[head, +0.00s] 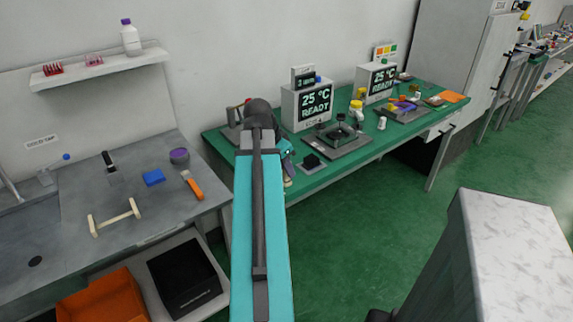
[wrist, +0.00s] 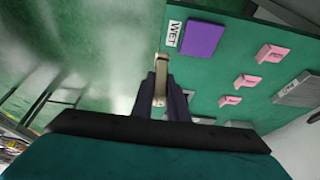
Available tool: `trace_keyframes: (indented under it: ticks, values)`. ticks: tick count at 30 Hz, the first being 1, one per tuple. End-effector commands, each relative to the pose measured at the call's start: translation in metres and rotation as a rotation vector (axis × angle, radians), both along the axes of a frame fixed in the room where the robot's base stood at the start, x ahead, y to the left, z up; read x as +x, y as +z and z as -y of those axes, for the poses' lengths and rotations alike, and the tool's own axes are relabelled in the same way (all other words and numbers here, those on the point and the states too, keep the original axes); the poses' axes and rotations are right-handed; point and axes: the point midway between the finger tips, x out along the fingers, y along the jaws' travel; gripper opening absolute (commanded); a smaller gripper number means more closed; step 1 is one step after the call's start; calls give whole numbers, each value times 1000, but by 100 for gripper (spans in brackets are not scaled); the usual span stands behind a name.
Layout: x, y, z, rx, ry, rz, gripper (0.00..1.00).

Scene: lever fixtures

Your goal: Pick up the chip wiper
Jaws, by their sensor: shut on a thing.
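My gripper (wrist: 161,103) is shut on a slim beige piece, which I take to be the chip wiper (wrist: 160,68). In the wrist view it sticks out from between the dark fingers, with its far end beside the green table's edge. Its lower part is hidden by the fingers. In the head view my gripper (head: 287,165) is mostly hidden behind my teal arm, at the front edge of the green table.
On the green table (wrist: 218,72) are a purple block (wrist: 203,39) beside a "WET" label (wrist: 173,34) and several pink pieces (wrist: 269,53). A dark square pad (head: 312,162) lies right of my gripper. Open green floor (head: 375,225) lies in front.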

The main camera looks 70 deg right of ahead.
Motion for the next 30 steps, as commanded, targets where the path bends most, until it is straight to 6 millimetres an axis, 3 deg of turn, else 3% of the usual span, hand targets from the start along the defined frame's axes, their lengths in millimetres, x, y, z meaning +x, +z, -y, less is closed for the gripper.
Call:
trace_keyframes:
  ticks: [9,30]
  values:
    - [-11,2,-37,-1,1,0,0]
    - [-16,5,-58,-1,1,-1,0]
